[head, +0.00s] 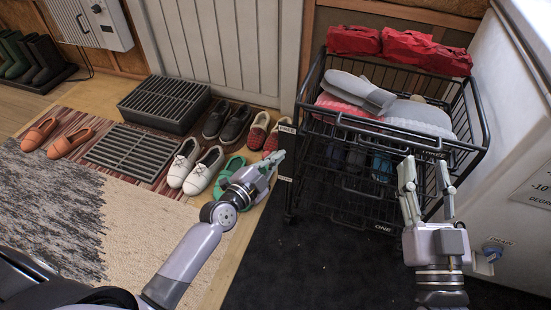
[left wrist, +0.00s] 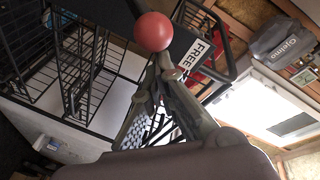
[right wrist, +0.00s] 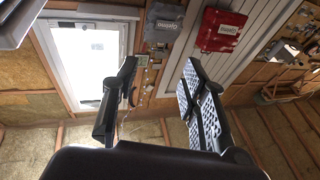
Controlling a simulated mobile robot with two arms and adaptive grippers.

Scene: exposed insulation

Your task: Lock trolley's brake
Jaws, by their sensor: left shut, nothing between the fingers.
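The trolley (head: 340,207) is a black wire cart with upper and lower baskets, at the right of the head view. Its wire side (left wrist: 75,65) shows at the left of the left wrist view. There, a red ball knob (left wrist: 153,30) sits just beyond my left fingertips, beside a white label reading FREE (left wrist: 197,53). I cannot tell whether the fingers touch the knob. My left gripper (head: 277,158) is shut and empty by the trolley's left front corner. My right gripper (head: 424,172) is open and empty in front of the trolley's right side; its spread fingers show in the right wrist view (right wrist: 160,75).
A white cabinet (head: 510,110) stands close on the right. Several shoes (head: 203,168) and a grey slatted box (head: 165,103) lie left of the trolley. The dark floor before it is clear.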

